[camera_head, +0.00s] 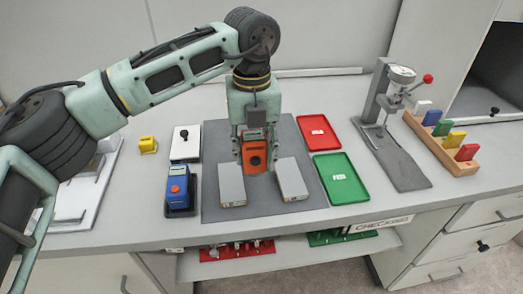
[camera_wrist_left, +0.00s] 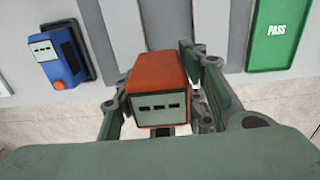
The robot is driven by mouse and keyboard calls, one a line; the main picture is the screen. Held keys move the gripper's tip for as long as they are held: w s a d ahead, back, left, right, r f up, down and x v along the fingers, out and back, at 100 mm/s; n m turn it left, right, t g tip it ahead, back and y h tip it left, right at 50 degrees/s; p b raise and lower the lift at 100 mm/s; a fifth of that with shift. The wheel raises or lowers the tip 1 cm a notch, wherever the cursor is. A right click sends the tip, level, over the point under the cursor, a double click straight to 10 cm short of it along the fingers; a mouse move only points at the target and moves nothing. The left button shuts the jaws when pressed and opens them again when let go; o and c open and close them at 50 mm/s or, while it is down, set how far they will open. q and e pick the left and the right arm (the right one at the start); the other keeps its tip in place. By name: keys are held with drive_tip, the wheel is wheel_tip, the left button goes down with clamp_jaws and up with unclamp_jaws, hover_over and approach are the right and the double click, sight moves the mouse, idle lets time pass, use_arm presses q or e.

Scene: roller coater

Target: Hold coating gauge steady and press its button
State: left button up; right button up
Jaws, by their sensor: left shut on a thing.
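An orange gauge (camera_head: 252,164) with a dark round spot on its face is held between the fingers of my left gripper (camera_head: 255,148), over the grey mat. The left wrist view shows the same orange gauge (camera_wrist_left: 158,82), its pale display with dark dashes facing the camera. My left gripper is shut on it, one finger on each side. A blue gauge (camera_head: 177,186) sits in a dark holder left of the mat; the left wrist view shows this blue gauge (camera_wrist_left: 57,52) with an orange button. My right gripper is not in view.
Two grey blocks (camera_head: 231,185) (camera_head: 292,180) lie on the grey mat (camera_head: 255,207). A red tray (camera_head: 318,144) and a green PASS tray (camera_head: 340,190) lie to the right. Beyond are a dial stand (camera_head: 403,165) and a wooden rack (camera_head: 445,150). A black-knobbed white plate (camera_head: 186,156) lies left.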

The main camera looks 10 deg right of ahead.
use_arm(q)
drive_tip(key=shift+w+a+f+b, duration=0.45)
drive_tip(key=shift+a+f+b, duration=0.1)
drive_tip(key=shift+a+f, duration=0.25)
drive_tip(key=shift+w+a+f+b, duration=0.4)
drive_tip(key=shift+a+f+b, duration=0.15)
drive_tip(key=shift+a+f, duration=0.2)
drive_tip(key=shift+w+a+f+b, duration=0.45)
drive_tip(key=shift+a+f+b, duration=0.1)
drive_tip(key=shift+a+f, duration=0.2)
drive_tip(key=shift+w+a+f, duration=0.1)
drive_tip(key=shift+a+f, duration=0.05)
drive_tip(key=shift+f, duration=0.1)
drive_tip(key=shift+w+a+f+b, duration=0.2)
drive_tip(key=shift+a+f+b, duration=0.1)
drive_tip(key=shift+a, duration=0.1)
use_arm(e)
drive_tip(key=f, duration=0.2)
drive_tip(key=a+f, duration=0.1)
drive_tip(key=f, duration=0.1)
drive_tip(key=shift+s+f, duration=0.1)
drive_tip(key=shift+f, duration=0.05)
use_arm(q)
drive_tip(key=shift+f, duration=0.3)
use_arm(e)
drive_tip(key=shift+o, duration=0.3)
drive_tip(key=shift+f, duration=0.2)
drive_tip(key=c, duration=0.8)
